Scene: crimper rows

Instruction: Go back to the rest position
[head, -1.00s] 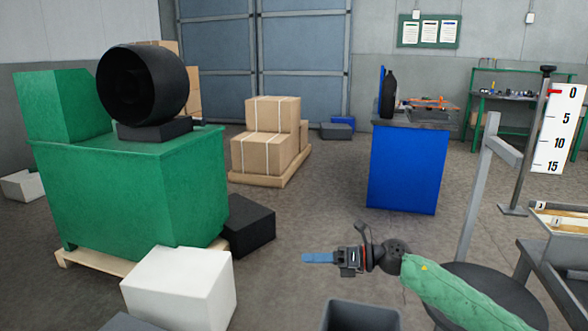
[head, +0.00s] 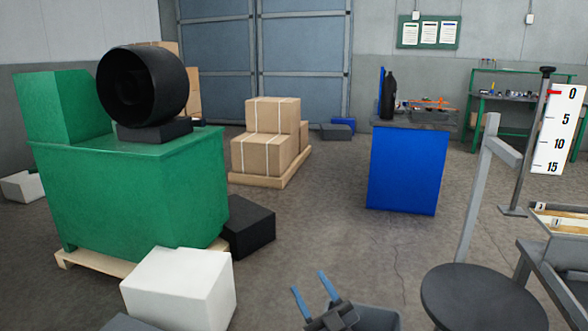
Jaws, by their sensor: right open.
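My right gripper (head: 308,290) shows at the bottom middle of the head view. Its two blue fingers point up and are spread apart, with nothing between them. It is in front of the dark grey bin (head: 376,318), whose left part it hides. The rest of my right arm is below the picture's edge. My left gripper is not in view.
A round black stool seat (head: 483,299) and a grey frame stand at the right. A white box (head: 180,287) and a green machine (head: 130,190) are at the left. A blue cabinet (head: 407,168) stands farther back. The middle floor is clear.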

